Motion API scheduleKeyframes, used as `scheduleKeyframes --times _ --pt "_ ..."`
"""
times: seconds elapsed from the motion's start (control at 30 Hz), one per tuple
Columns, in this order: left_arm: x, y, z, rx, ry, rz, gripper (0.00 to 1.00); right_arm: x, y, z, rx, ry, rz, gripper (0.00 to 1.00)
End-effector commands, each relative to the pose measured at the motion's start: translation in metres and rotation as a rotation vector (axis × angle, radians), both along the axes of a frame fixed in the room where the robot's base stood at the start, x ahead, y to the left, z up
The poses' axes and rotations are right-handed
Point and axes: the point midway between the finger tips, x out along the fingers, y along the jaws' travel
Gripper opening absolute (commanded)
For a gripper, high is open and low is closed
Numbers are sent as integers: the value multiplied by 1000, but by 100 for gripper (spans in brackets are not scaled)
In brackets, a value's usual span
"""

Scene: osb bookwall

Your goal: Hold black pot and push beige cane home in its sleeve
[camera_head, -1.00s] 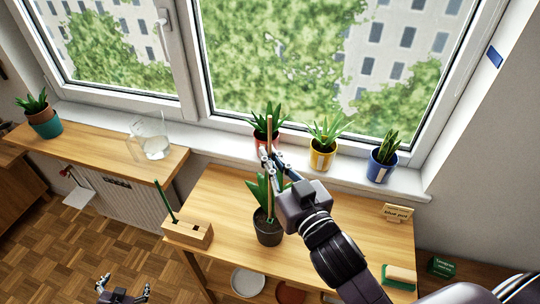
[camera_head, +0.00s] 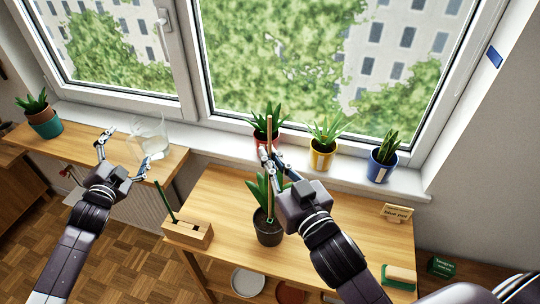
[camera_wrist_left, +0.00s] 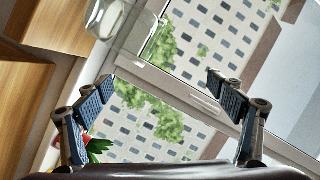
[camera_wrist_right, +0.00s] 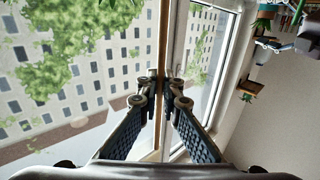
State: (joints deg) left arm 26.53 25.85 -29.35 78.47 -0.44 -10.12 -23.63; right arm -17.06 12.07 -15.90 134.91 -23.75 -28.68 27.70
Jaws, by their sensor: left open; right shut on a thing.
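The black pot (camera_head: 268,234) with a leafy plant stands upright on the wooden table. The beige cane (camera_head: 269,133) rises from it, close to upright. A small green piece, perhaps the sleeve, shows at the cane's foot among the leaves. My right gripper (camera_head: 267,154) is shut on the upper part of the cane; the right wrist view shows its fingertips (camera_wrist_right: 160,88) closed around it. My left gripper (camera_head: 124,147) is open and empty, in front of the glass jug at the left, away from the pot. Its spread fingers (camera_wrist_left: 160,88) show in the left wrist view.
A wooden block (camera_head: 188,235) with a green stick stands left of the pot. Red, yellow (camera_head: 322,156) and blue pots (camera_head: 381,166) line the sill. A glass jug (camera_head: 152,140) stands on the left board. A brush (camera_head: 399,275) lies front right.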

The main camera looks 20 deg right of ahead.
Motion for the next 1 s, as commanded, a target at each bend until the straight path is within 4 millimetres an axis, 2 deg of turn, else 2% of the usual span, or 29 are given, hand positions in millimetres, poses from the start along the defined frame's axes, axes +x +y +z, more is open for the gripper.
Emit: scheduleKeyframes --times 0.03,0.17,0.2,0.37,0.4,0.5,0.7,0.9,1.0 --pt "2 -16 24 23 -39 -30 87 0 0 0 0 0 0 0" --pt "1 -55 76 89 -132 -97 87 0 0 0 0 0 0 0" --pt "-5 -77 73 100 -127 -123 87 0 0 0 0 0 0 0" --pt "-30 -153 79 158 -135 -222 87 0 0 0 0 0 0 0" --pt "-38 -163 65 148 -98 -235 87 0 0 0 0 0 0 0" --pt "-61 -173 16 44 45 -247 87 0 0 0 0 0 0 0" --pt "-119 -201 -60 -145 290 -283 87 0 0 0 0 0 0 0" --pt "-190 -233 -120 -335 539 -316 87 0 0 0 0 0 0 0" --pt "-226 -248 -142 -421 650 -332 87 0 0 0 0 0 0 0"
